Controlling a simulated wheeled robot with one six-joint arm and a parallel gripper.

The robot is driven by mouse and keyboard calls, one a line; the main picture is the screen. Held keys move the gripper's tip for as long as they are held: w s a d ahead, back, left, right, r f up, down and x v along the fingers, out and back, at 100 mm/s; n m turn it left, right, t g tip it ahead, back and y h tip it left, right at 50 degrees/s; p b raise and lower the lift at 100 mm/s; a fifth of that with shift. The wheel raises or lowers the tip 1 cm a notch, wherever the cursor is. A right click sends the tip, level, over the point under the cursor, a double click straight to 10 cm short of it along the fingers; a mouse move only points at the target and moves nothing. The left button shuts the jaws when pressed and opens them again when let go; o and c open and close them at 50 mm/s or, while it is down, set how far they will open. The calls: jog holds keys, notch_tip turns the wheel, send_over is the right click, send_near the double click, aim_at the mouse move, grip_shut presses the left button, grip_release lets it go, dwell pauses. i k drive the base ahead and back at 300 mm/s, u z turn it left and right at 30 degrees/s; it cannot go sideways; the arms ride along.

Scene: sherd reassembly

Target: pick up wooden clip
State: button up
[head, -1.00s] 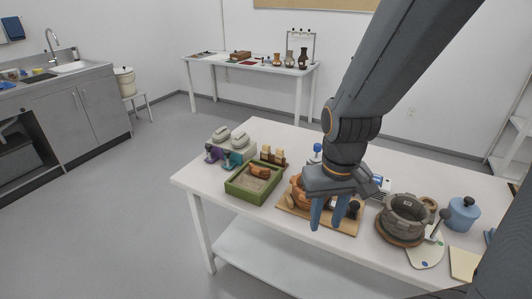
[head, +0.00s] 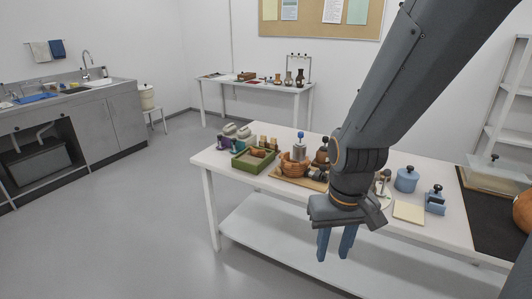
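Small tan wooden pieces that look like wooden clips (head: 273,142) stand in a brown holder at the back left of the white table (head: 432,216), behind the green tray. They are small, so I cannot make out their shape well. My gripper (head: 335,246) points down in front of the table's near edge, well to the right of and nearer than the clips. Its two blue-grey fingers are apart with nothing between them. My arm hides part of the table's middle and the things behind it.
A green sand tray (head: 240,164), purple and teal clamps (head: 231,143), and a reddish-brown pot (head: 293,167) stand on the left half. A blue jar (head: 406,180), a pale yellow pad (head: 408,212) and a blue block (head: 435,204) are at right. Floor in front is clear.

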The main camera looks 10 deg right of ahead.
aim_at(263, 138)
jog(key=u, duration=0.6)
jog(key=i, duration=0.45)
jog(key=u, duration=0.6)
jog(key=i, duration=1.6)
jog(key=z, duration=1.25)
jog(key=i, duration=0.55)
jog(key=z, duration=0.4)
